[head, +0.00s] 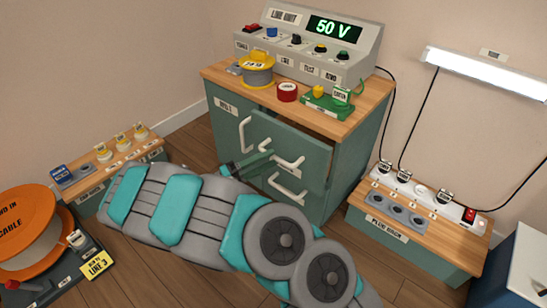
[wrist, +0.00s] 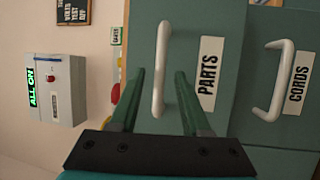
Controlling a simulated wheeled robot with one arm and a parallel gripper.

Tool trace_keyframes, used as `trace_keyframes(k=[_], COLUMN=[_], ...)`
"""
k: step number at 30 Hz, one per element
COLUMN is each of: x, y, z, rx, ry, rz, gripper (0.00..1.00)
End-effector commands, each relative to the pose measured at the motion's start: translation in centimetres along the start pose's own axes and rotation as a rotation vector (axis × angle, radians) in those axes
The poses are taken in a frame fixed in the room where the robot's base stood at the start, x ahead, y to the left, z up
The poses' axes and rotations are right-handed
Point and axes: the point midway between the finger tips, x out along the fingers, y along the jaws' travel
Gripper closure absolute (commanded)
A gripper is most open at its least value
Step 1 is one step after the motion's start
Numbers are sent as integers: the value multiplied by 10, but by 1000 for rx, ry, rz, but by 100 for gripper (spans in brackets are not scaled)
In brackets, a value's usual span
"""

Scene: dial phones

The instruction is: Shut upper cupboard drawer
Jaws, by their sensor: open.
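The green cupboard (head: 342,172) stands under a wooden top in the head view. Its upper drawer (head: 308,150) is pulled partly out, with a dark gap showing behind its front. In the wrist view the upper drawer's front (wrist: 205,35) bears the label PARTS and a white bar handle (wrist: 162,40). My gripper (wrist: 160,78) is open, its two green fingers one on each side of that handle in the picture. Contact cannot be told. In the head view my gripper (head: 250,160) is at the drawer's left, partly hidden by my arm.
A lower drawer labelled CORDS (wrist: 285,60) has its own white handle. A white handle (head: 243,134) also shows on the cupboard's left part. A voltage console (head: 310,45), spool (head: 257,70) and red tape roll (head: 287,92) stand on top. Low socket benches flank the cupboard.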

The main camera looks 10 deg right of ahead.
Motion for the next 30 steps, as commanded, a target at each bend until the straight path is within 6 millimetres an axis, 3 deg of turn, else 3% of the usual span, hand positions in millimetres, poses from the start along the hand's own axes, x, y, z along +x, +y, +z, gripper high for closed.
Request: trace_keyframes(k=[6, 17, 30], x=[24, 28, 28], y=[-1, -1, -1], z=[0, 0, 0], rx=[-2, -2, -2], ry=[0, 2, 1], rz=[-1, -1, -1], gripper=[53, 54, 100])
